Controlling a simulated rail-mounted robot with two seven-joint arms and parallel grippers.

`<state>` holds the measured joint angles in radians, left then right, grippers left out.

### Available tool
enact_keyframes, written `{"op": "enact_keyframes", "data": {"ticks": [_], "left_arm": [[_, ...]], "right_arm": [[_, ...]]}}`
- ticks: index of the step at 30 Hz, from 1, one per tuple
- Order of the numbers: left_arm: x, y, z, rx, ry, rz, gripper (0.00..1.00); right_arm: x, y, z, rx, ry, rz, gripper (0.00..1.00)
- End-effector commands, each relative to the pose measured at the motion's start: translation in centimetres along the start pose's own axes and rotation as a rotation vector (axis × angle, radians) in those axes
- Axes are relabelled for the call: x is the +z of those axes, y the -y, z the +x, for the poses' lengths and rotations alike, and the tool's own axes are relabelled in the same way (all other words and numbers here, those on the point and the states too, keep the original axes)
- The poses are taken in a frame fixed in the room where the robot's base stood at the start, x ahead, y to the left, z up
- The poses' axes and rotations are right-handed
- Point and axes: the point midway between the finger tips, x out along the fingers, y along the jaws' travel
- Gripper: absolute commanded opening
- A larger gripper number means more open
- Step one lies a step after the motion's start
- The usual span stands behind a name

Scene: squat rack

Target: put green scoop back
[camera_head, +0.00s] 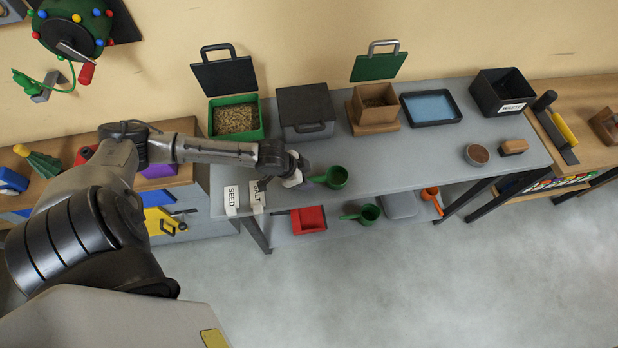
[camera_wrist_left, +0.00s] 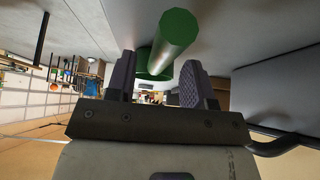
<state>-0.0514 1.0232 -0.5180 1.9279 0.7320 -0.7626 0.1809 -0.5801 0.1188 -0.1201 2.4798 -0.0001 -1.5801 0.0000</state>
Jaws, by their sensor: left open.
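A green scoop (camera_head: 337,177) sits on the grey table near its front edge, with its handle pointing left toward my left gripper (camera_head: 297,179). In the left wrist view the scoop's handle (camera_wrist_left: 177,35) lies at the gap between the two open fingers of my left gripper (camera_wrist_left: 157,80), with the cup beyond. I cannot tell whether the fingers touch the handle. A second green scoop (camera_head: 370,214) lies on the lower shelf. A green bin (camera_head: 237,118) of seed-like grain stands open at the table's back left. My right gripper is not in view.
SEED (camera_head: 231,199) and SALT (camera_head: 257,195) cards stand left of the gripper. Behind are a lidded grey box (camera_head: 305,112), an open brown box (camera_head: 376,108) and a blue tray (camera_head: 431,107). A red container (camera_head: 309,219) is on the lower shelf.

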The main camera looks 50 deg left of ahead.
Motion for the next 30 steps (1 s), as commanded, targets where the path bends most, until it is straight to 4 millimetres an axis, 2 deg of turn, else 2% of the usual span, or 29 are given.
{"op": "enact_keyframes", "data": {"ticks": [3, 9, 15, 20, 23, 26, 30], "left_arm": [[0.0, 0.1, -2.6, -0.001, 0.003, 0.004, 0.48], [0.0, 0.0, -6.2, 0.000, 0.003, 0.004, 0.48], [0.1, 0.0, -8.5, 0.000, 0.002, 0.001, 0.48], [0.1, -0.4, -9.2, 0.003, 0.001, 0.000, 0.48], [0.4, -1.9, -8.7, 0.014, 0.001, 0.004, 0.48], [0.9, -4.8, -7.7, 0.023, 0.000, 0.012, 0.48], [1.6, -9.7, -6.7, 0.014, 0.008, 0.012, 0.48]], "right_arm": [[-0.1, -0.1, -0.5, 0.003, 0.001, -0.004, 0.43], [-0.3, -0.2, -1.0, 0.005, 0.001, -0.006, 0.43], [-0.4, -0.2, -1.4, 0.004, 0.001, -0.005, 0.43], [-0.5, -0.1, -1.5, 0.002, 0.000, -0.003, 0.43], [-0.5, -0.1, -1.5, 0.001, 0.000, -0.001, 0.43], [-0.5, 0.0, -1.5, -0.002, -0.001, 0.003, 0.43], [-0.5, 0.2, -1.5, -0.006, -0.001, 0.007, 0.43]]}}
